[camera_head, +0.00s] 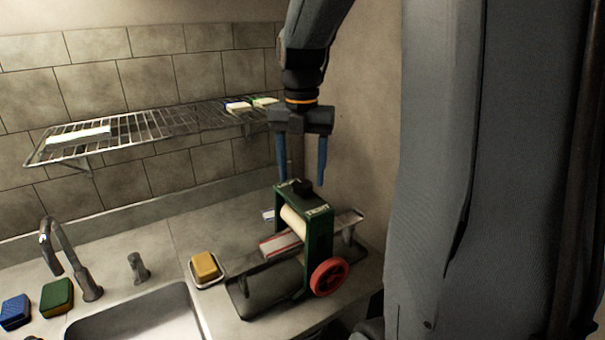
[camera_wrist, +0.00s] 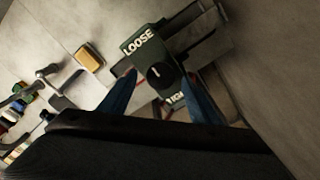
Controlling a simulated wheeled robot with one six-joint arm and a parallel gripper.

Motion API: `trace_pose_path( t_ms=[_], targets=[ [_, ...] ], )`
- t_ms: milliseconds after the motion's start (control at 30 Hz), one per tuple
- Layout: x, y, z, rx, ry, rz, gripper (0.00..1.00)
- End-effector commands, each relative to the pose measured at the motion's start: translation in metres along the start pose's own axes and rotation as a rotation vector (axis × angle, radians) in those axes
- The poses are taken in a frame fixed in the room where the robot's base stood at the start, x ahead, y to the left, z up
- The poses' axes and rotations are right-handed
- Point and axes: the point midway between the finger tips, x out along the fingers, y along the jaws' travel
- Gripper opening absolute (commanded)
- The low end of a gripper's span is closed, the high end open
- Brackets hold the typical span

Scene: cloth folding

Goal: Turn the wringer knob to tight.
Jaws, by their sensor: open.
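The wringer (camera_head: 318,240) is a green frame with a pale roller and a red handwheel (camera_head: 329,277), standing on the counter at the right. Its black knob (camera_head: 303,187) sits on top between two labels; the one in front reads TIGHT. In the wrist view the knob (camera_wrist: 160,74) shows a small pale mark, with LOOSE (camera_wrist: 138,41) on one side and the other label partly hidden. My gripper (camera_head: 304,180) is open, pointing down above the wringer. Its blue fingers are apart, one to each side of the knob in the picture. I cannot tell whether they touch it.
A striped cloth (camera_head: 281,243) lies at the wringer's rollers. A yellow sponge (camera_head: 205,266) on a white dish, a faucet (camera_head: 75,262), the sink (camera_head: 140,318) and blue and green sponges (camera_head: 57,297) are to the left. A wire rack (camera_head: 150,127) hangs on the tiled wall.

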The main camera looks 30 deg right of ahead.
Motion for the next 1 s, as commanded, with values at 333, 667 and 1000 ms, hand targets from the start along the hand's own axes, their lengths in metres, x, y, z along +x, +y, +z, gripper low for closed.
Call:
trace_pose_path(
  t_ms=[333,667,1000],
  targets=[
    [0.018,-0.002,0.001,0.005,0.0,0.0,0.57],
    [0.018,-0.002,0.001,0.005,0.0,0.0,0.25],
    [0.017,-0.002,0.001,0.033,0.0,0.0,0.16]
  ],
)
